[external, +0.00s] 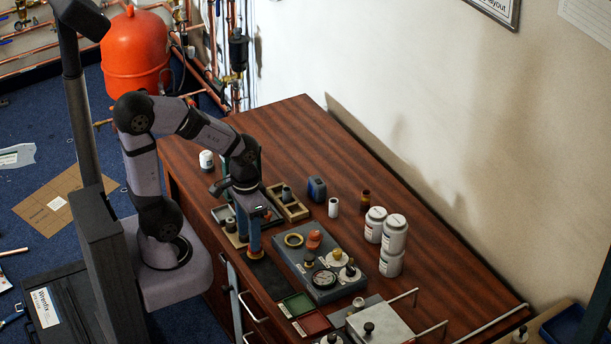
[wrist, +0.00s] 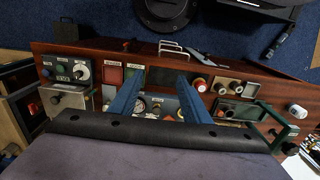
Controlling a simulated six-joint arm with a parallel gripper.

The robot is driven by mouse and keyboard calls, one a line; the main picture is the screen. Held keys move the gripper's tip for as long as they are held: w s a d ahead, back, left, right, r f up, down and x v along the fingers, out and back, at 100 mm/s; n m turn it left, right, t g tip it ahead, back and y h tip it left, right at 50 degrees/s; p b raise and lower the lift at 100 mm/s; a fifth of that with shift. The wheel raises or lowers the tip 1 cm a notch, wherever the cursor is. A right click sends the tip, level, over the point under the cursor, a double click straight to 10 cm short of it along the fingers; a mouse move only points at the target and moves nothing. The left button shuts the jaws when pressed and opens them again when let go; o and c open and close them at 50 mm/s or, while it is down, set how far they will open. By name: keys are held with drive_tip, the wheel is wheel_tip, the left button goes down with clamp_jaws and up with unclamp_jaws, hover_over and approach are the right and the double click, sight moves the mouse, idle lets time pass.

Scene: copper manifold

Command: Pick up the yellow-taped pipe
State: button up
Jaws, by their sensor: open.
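My gripper (external: 254,250) points down over the near left part of the wooden bench, above a dark pad (external: 266,276). Its two blue fingers show apart in the wrist view (wrist: 161,80), with nothing held between them. I cannot make out a yellow-taped pipe in either view. A short copper pipe (external: 13,252) lies on the blue floor at the left edge, and no yellow tape can be made out on it. My arm hides part of the bench and the floor behind it.
A grey box with knobs and a gauge (external: 322,284) stands right of my gripper. A wooden tray (external: 291,208) is behind it. White jars (external: 393,234) stand farther right. An orange tank (external: 135,52) and copper pipework are at the back. The bench's far right is clear.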

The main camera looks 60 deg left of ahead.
sight(365, 197)
drive_tip(key=w+a+r+m+t+y+b, duration=0.1)
drive_tip(key=w+a+r+m+t+b, duration=0.1)
drive_tip(key=w+a+m+t+b, duration=0.65)
drive_tip(key=w+a+r+m+t+b, duration=0.15)
drive_tip(key=w+a+m+b, duration=0.3)
drive_tip(key=w+m, duration=0.9)
drive_tip(key=w+a+r+m+t+y+b, duration=0.1)
drive_tip(key=w+a+r+m+t+b, duration=0.5)
drive_tip(key=w, duration=0.9)
drive_tip(key=f+m+b, duration=0.1)
drive_tip(key=f+m, duration=0.1)
drive_tip(key=f, duration=0.7)
drive_tip(key=w+f+m+g+h+b, duration=0.1)
drive_tip(key=f+m, duration=0.2)
drive_tip(key=f, duration=0.6)
drive_tip(key=d+f+m+g+h+b, duration=0.1)
drive_tip(key=f+m+b, duration=0.1)
drive_tip(key=f, duration=0.7)
drive_tip(key=shift+w+f+m, duration=0.15)
drive_tip(key=shift+w+m, duration=0.05)
drive_tip(key=shift+m, duration=0.3)
drive_tip(key=shift+p+x, duration=0.7)
drive_tip(key=shift+x, duration=2.95)
drive_tip(key=shift+f, duration=0.1)
